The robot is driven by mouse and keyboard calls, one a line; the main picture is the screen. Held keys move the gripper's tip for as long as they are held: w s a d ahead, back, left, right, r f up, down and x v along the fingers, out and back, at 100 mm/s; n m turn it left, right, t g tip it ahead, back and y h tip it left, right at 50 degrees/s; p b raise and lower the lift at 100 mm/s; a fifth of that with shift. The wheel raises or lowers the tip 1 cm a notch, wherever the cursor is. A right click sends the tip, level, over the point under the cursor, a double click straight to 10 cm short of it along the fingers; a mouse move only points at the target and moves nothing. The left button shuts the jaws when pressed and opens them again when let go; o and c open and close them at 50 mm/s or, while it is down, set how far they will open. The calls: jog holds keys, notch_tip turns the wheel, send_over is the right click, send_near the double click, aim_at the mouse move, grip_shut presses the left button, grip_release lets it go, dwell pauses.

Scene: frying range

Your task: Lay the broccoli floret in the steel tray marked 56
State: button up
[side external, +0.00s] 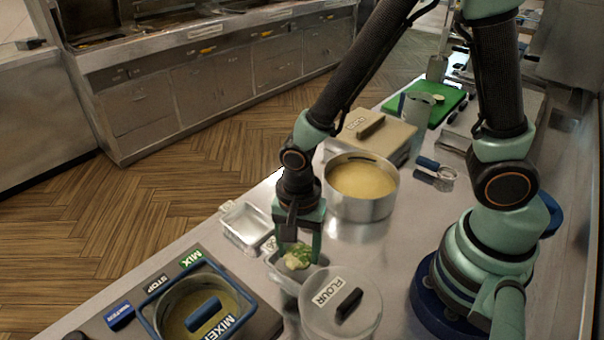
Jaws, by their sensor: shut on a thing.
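The broccoli floret (297,261), green with a pale stem side, is between the jaws of my gripper (300,250), which is shut on it. The gripper points down, with the floret at or just above a small tray (279,276); whether it touches the tray is unclear. Another small steel tray (246,223) sits just to the left and looks empty.
A clear round container with a FLOUR lid (323,294) stands close to the right of the gripper. A mixer pot (181,300) is at front left. A steel pot of yellowish contents (362,186) and a beige lidded box (372,137) stand behind.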

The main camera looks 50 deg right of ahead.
jog(key=o, duration=1)
jog(key=shift+o, duration=0.2)
jog(key=shift+r, duration=3.55)
jog(key=w+d+r+n+t, duration=0.1)
jog(key=d+r+n+t, duration=0.4)
jog(key=d+r+n, duration=0.7)
notch_tip(320, 180, up, 3)
jog(key=shift+w+d+f+n+t, duration=0.2)
jog(key=shift+w+d+n+t, duration=0.15)
jog(key=shift+d, duration=0.2)
